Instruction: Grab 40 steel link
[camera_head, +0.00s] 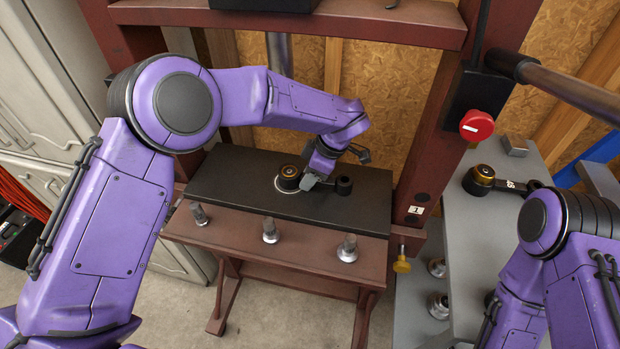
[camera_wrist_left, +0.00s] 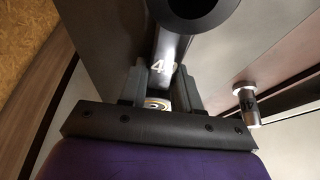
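The dark steel link marked 40 (camera_wrist_left: 165,50) lies between the fingers of my left gripper (camera_wrist_left: 160,85) in the left wrist view. The fingers sit close against both sides of its bar and partly cover the number. In the head view the link (camera_head: 343,186) lies on the black press plate (camera_head: 225,178), its gold-ringed end at a pale ring on the plate. My left gripper (camera_head: 318,178) is down over the bar from above and hides its middle. My right gripper is out of view; only my right arm shows.
A second dark link (camera_head: 483,178) with a gold bushing lies on the grey bench (camera_head: 440,215) at right. Several metal pins, one at front centre (camera_head: 270,230), stand along the press's front ledge. Red press posts (camera_head: 435,150) flank the plate. A red knob (camera_head: 476,125) is on the right post.

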